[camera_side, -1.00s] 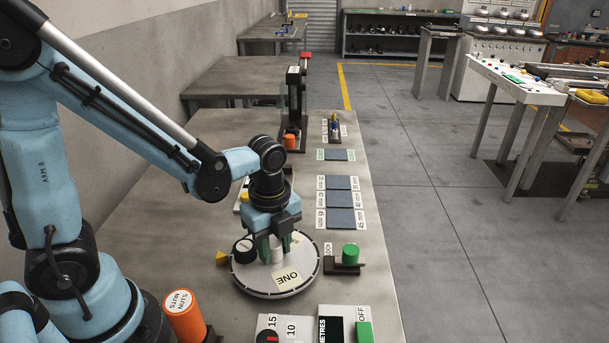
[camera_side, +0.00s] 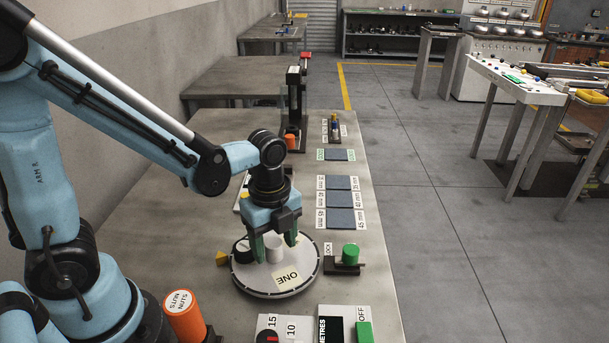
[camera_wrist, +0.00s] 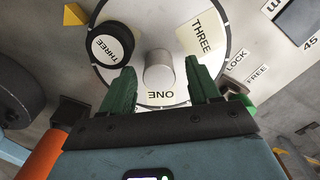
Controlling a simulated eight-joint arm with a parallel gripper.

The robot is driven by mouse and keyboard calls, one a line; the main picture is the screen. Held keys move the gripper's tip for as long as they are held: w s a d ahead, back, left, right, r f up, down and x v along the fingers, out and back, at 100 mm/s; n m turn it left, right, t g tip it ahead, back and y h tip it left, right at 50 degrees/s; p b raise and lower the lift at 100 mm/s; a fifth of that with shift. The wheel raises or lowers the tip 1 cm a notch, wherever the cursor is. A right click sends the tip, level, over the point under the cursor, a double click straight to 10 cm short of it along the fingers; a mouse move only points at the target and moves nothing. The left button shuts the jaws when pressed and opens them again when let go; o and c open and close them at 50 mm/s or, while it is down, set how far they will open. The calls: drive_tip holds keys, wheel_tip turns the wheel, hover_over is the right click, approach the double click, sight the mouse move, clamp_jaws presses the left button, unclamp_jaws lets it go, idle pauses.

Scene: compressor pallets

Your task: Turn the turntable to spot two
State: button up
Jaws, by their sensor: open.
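The turntable (camera_side: 251,281) is a pale round disc on the bench with a central white post (camera_side: 274,249). A ONE label lies at its front in the side view; the wrist view shows the ONE label (camera_wrist: 160,96) and a THREE label (camera_wrist: 203,37). A black round piece marked THREE (camera_wrist: 110,46) sits on the disc's left part. A yellow pointer (camera_side: 222,258) lies at the disc's left edge. My gripper (camera_side: 275,250) is open, its green fingers on either side of the post with gaps. In the wrist view the post (camera_wrist: 159,70) stands between and just beyond the fingertips.
A green knob (camera_side: 350,252) on a dark base stands right of the disc, by LOCK and FREE labels (camera_wrist: 256,73). Blue pads (camera_side: 340,200) lie behind.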

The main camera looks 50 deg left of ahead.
sight(270, 241)
wheel_tip(270, 241, up, 11)
idle(0.7)
drive_tip(key=a+n+t, duration=0.1)
drive_tip(key=n+t, duration=0.1)
drive_tip(key=n, duration=0.4)
drive_tip(key=a+n+t, duration=0.1)
drive_tip(key=n+t, duration=0.1)
drive_tip(key=n, duration=0.4)
drive_tip(key=a+n+t, duration=0.1)
drive_tip(key=n+t, duration=0.2)
drive_tip(key=n, duration=0.4)
drive_tip(key=shift+s+a+f, duration=0.2)
drive_tip(key=shift+f, duration=0.15)
drive_tip(key=shift+c, duration=0.3)
